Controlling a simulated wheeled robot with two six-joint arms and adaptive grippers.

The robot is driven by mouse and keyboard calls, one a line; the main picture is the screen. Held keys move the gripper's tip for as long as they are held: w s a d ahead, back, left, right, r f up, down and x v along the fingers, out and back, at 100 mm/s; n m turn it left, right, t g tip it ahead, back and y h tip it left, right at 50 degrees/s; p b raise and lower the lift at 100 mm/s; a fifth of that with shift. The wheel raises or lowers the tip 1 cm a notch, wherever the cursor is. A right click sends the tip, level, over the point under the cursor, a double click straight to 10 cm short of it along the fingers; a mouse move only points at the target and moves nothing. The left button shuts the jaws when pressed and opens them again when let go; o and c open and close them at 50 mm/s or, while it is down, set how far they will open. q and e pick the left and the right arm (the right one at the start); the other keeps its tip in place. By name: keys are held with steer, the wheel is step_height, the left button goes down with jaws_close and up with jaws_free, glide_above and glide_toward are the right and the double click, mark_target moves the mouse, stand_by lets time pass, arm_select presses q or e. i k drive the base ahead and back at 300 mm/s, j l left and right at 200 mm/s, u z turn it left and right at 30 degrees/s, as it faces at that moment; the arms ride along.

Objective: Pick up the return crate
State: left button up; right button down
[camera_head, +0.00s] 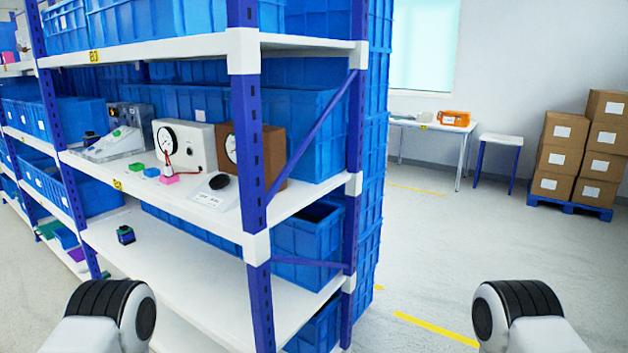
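A small orange crate (454,118) sits on a white table (430,124) against the far wall, right of the shelving. It could be the return crate, but I can read no label that names it. Blue crates (310,133) fill much of the shelving at the left. Only the rounded black and white links of my two arms show at the bottom left and bottom right. Neither gripper is in the picture.
A white stool (501,140) and stacked cardboard boxes (557,158) stand at back right. The floor (470,240) between is clear, with yellow lines.

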mark_target(68, 237)
steer(key=u, duration=1.4)
steer(key=i+j+u, duration=0.15)
steer(key=i+u, duration=0.2)
steer(key=i, duration=0.45)
steer(key=i+u, duration=0.15)
steer(key=i, duration=3.2)
steer(key=i+j+z, duration=0.15)
steer(key=i+z, duration=0.3)
steer(key=i+j+z, duration=0.45)
steer(key=i, duration=0.15)
steer(key=i+j+z, duration=1.35)
steer(key=j, duration=0.15)
steer(key=i+j+z, duration=0.2)
steer(key=j, duration=0.15)
steer(key=j+z, duration=0.2)
steer(key=j, duration=0.15)
steer(key=i+j+z, duration=0.25)
steer(key=k+j, duration=0.1)
